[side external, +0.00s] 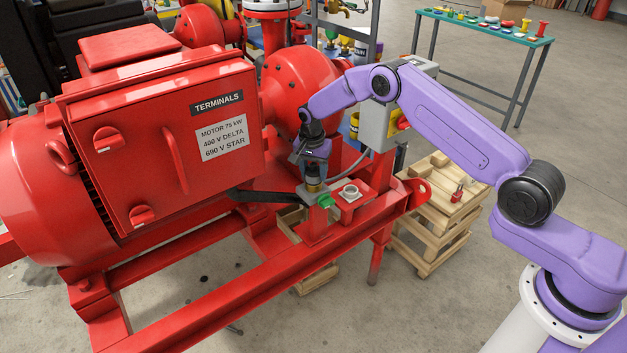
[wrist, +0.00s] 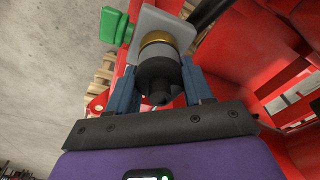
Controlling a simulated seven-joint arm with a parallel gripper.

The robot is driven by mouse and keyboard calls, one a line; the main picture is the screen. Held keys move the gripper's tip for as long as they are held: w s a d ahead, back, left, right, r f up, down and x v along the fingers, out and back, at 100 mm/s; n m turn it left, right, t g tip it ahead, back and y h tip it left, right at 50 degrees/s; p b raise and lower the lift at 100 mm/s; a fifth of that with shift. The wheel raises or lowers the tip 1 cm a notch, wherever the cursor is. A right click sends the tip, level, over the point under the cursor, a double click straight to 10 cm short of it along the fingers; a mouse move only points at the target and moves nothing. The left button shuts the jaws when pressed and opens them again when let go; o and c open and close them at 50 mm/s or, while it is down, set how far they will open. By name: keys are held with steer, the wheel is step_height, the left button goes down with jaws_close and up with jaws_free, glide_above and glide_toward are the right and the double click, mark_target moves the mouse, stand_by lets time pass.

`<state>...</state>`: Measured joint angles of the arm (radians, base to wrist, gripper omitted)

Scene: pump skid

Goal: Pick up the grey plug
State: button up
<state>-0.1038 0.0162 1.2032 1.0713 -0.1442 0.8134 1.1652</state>
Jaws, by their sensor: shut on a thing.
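The dark grey plug (wrist: 155,76) is between the two blue-grey fingers of my gripper (wrist: 160,67) in the wrist view. The gripper is shut on it. The plug's far end meets a brass ring (wrist: 157,39) on a light grey block (wrist: 170,20) with a green lever (wrist: 112,27). I cannot tell how deep it sits in the ring. In the side view my gripper (side external: 314,168) points down over the same block (side external: 316,194), at the end of the red frame. The fingers mostly hide the plug there.
A pale round ring (side external: 350,192) sits on a red bracket just right of the block. The red motor's terminal box (side external: 165,140) stands close on the left. A grey switch box (side external: 385,118) is behind. A wooden pallet stack (side external: 430,210) is at right.

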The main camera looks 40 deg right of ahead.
steer(key=shift+r, duration=0.75)
steer(key=s+r, duration=1.1)
steer(key=s, duration=0.3)
steer(key=shift+d+r, duration=0.25)
steer(key=shift+d, duration=0.15)
steer(key=shift+w+d+f+n, duration=0.75)
steer(key=shift+w+d+f, duration=1.65)
steer(key=shift+f, duration=1.1)
steer(key=shift+w+d+f+n, duration=0.7)
steer(key=shift+w+d+f, duration=1.65)
steer(key=shift+f, duration=1.15)
steer(key=shift+w+d+f+n, duration=0.75)
steer(key=shift+w+d+f, duration=1.65)
steer(key=shift+f, duration=1.1)
steer(key=shift+s+d+f, duration=0.1)
steer(key=shift+s+f, duration=0.05)
steer(key=shift+f, duration=0.7)
steer(key=shift+s+d+f, duration=0.1)
steer(key=shift+f, duration=0.75)
